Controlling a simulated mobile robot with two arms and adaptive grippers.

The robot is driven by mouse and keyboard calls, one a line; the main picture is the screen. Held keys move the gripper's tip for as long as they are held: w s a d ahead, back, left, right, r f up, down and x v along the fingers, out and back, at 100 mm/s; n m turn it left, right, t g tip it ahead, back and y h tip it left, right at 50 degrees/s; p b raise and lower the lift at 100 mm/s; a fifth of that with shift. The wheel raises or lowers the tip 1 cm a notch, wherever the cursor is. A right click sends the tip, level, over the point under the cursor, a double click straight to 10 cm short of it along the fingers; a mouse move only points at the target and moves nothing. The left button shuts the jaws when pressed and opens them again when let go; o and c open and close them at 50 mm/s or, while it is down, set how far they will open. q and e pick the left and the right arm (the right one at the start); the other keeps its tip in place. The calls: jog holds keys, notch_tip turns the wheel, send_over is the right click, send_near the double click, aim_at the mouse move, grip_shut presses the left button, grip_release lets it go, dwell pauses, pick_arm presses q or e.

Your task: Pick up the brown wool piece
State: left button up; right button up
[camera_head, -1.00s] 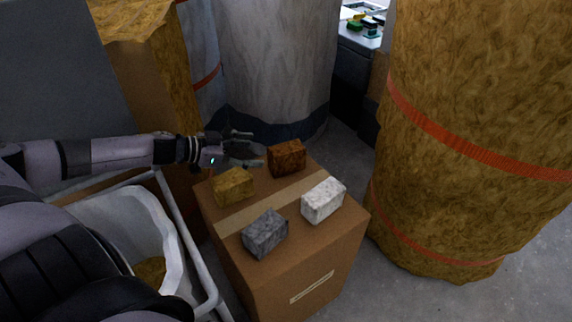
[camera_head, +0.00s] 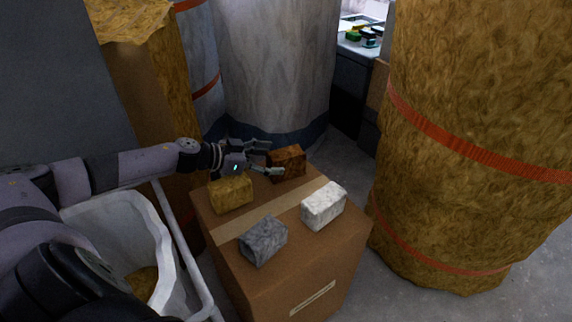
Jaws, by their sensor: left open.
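The brown wool piece (camera_head: 290,164) is a dark rust-brown block on top of the cardboard box (camera_head: 222,236), at its far corner. My left gripper (camera_head: 272,159) is open at the left side of the brown piece. One finger shows near its far left edge and the other in front of its near left face. I cannot tell whether the fingers touch it. My right gripper is not in view.
A yellow-tan piece (camera_head: 231,193), a grey piece (camera_head: 263,241) and a white piece (camera_head: 323,206) share the box top. Large wrapped rolls (camera_head: 275,65) stand behind, and a big tan roll (camera_head: 480,130) stands right. A white-lined bin (camera_head: 150,225) is at left.

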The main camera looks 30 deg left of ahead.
aim_at(287, 156)
pick_arm(q)
jog(key=shift+x, duration=0.8)
jog(key=w, duration=0.1)
jog(key=w+d, duration=0.1)
jog(key=w, duration=0.1)
jog(key=shift+w+d+f+b, duration=0.2)
jog(key=shift+f+b, duration=0.15)
jog(key=shift+b, duration=0.05)
jog(key=shift+w+d+f, duration=0.1)
jog(key=shift+w+d, duration=0.1)
jog(key=shift+w, duration=0.05)
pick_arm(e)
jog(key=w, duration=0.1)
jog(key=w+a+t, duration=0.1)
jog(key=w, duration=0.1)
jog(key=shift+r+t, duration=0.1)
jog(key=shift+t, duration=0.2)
pick_arm(q)
jog(key=shift+c, duration=0.5)
jog(key=c, duration=0.8)
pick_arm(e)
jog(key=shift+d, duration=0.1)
